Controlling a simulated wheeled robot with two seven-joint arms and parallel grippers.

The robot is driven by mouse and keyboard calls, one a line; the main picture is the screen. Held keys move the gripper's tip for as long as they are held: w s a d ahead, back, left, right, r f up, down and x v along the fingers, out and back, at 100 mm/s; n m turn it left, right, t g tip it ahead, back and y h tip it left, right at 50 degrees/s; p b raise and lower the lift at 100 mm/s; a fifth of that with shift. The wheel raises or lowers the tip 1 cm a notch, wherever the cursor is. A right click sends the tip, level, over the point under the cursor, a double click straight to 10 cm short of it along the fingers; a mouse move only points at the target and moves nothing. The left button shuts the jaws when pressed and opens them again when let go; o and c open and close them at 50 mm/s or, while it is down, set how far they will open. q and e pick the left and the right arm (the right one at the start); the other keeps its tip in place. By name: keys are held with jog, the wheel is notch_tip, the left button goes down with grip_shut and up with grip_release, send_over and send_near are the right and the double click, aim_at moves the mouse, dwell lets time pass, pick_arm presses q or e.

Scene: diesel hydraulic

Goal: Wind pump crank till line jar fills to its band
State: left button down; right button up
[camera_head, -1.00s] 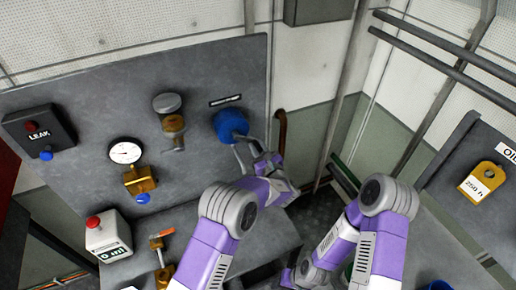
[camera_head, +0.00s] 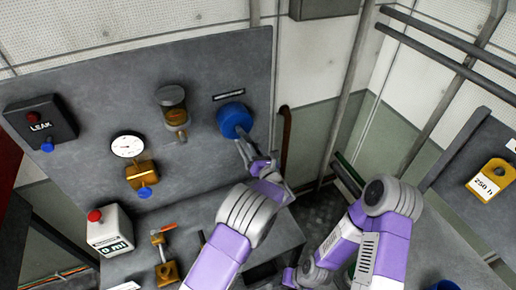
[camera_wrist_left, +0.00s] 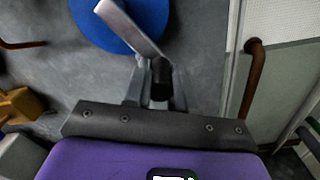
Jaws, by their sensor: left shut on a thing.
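The pump crank has a blue round hub (camera_head: 233,119) on the grey panel. Its silver crank arm (camera_wrist_left: 130,26) and dark handle (camera_wrist_left: 161,75) show in the left wrist view. My left gripper (camera_head: 256,158) is shut on the handle, below and right of the hub; its fingers stand around the handle in the wrist view. The line jar (camera_head: 172,105) is a glass jar on the panel, left of the crank. Amber fluid shows in its lower part, with clear glass above. Its band is too small to make out. My right arm is at lower right; its fingers are not visible.
A pressure gauge (camera_head: 127,146), brass valve (camera_head: 142,176), LEAK box (camera_head: 40,122) and counter box (camera_head: 109,231) are left of the jar. An orange-handled valve (camera_head: 163,263) stands below. A brown pipe (camera_head: 286,140) runs close right of the crank.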

pick_arm(q)
jog(key=shift+s+a+f+m, duration=0.2)
jog(key=shift+a+m, duration=0.25)
jog(key=shift+m, duration=0.35)
jog(key=c, duration=0.9)
grip_release()
jog(key=shift+c, duration=0.2)
jog(key=v, duration=0.7)
jog(key=shift+s+b, duration=0.3)
jog(key=shift+b, duration=0.1)
jog(key=shift+c, duration=0.3)
